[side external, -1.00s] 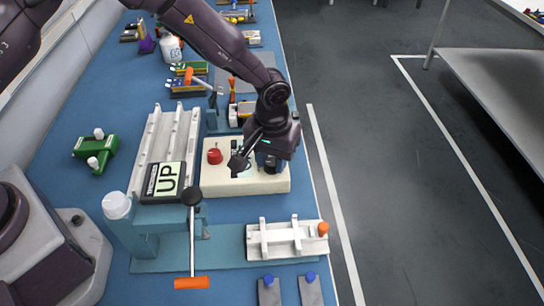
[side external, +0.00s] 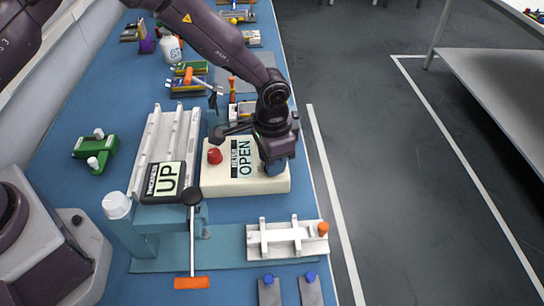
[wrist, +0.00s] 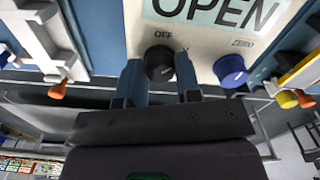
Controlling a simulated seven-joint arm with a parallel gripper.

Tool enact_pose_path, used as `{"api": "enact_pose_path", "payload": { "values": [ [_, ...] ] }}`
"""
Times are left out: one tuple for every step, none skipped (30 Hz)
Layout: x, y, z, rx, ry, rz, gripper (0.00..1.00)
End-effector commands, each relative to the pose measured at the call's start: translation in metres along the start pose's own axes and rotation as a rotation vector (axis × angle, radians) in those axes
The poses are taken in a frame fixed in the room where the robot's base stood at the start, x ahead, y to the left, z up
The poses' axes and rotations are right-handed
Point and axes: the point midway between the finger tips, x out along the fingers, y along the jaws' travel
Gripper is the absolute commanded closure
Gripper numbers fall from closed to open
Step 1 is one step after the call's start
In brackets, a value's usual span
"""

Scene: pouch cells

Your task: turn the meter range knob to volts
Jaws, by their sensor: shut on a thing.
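The meter is a cream box (side external: 214,186) on the blue bench in the side external view. Its display (side external: 243,158) reads OPEN and also shows in the wrist view (wrist: 215,12). A black knob (wrist: 159,56) sits on the panel below the word OFF in the wrist view; I take it as the range knob. My gripper (side external: 272,168) is over the right end of the meter, with its two blue fingers shut on either side of the black knob. The knob's pointer mark cannot be made out. The fingers and wrist hide the knob in the side external view.
A blue knob (wrist: 230,70) marked ZERO is close beside my right-hand finger in the wrist view. The bench edge is close on the right.

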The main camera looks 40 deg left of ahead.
Motion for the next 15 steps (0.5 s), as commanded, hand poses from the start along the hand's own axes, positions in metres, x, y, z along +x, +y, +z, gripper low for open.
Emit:
{"api": "enact_pose_path", "payload": {
  "values": [
    [-0.0007,0.0002,0.0002,0.035,-0.001,0.001,0.92],
    [-0.0007,0.0002,0.0002,0.056,-0.001,0.001,0.92],
    [-0.0007,0.0001,0.0002,0.083,-0.001,0.000,0.92],
    [-0.0007,0.0001,0.0002,0.101,-0.001,0.000,0.92],
    [-0.0007,0.0000,0.0002,0.119,-0.001,0.000,0.92],
    [-0.0007,0.0000,0.0002,0.140,-0.001,0.000,0.92],
    [-0.0007,0.0000,0.0002,0.156,-0.001,0.000,0.92],
    [-0.0007,0.0001,0.0002,0.169,-0.001,0.000,0.92],
    [-0.0008,0.0001,0.0002,0.185,-0.002,0.000,0.92],
    [-0.0008,0.0001,0.0002,0.196,-0.002,0.000,0.92],
    [-0.0008,0.0002,0.0002,0.206,-0.002,0.001,0.92],
    [-0.0008,0.0002,0.0002,0.218,-0.002,0.001,0.92],
    [-0.0008,0.0002,0.0002,0.226,-0.002,0.001,0.92],
    [-0.0008,0.0002,0.0002,0.232,-0.002,0.001,0.92],
    [-0.0008,0.0002,0.0002,0.239,-0.002,0.001,0.92]
  ]
}}
